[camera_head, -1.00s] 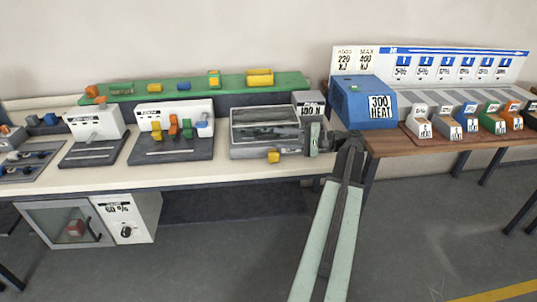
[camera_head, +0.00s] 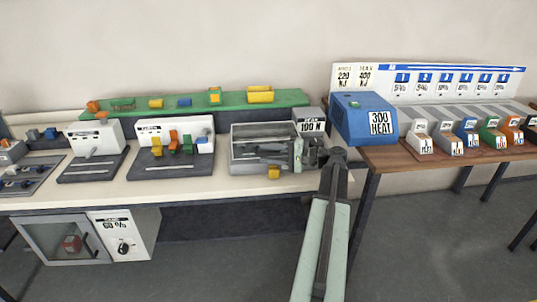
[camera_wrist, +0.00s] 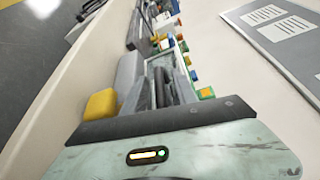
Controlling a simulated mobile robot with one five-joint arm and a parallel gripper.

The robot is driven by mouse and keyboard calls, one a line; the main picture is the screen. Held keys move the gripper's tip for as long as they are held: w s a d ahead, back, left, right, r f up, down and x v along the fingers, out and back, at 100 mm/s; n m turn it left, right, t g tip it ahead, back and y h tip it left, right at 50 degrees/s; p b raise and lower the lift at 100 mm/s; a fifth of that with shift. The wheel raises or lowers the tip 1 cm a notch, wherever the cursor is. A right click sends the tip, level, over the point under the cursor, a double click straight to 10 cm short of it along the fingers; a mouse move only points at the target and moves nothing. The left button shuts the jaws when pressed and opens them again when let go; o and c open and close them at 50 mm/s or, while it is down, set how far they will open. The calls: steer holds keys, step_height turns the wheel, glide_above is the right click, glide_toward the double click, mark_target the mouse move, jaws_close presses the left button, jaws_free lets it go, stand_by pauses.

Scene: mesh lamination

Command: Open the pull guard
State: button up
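The pull guard appears to be the clear-topped cover (camera_head: 262,134) on the grey box marked 100 N, on the white bench. A yellow block (camera_head: 274,172) sits low at the box's front; a yellow block also shows in the wrist view (camera_wrist: 101,103), left of my fingers. My gripper (camera_head: 298,153) is at the box's right end, right of the yellow block and apart from it. In the wrist view my dark fingers (camera_wrist: 166,90) point along the bench over grey parts. Their gap is unclear, and I see nothing held. My arm hides part of the box's right side.
A blue 300 HEAT box (camera_head: 362,118) stands close on the right, on a brown table (camera_head: 440,158) with several small labelled blocks. Two white panelled stations (camera_head: 95,136) stand left. A green shelf (camera_head: 220,104) runs behind. The bench front is mostly clear.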

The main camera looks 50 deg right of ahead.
jaws_close()
stand_by(1.2)
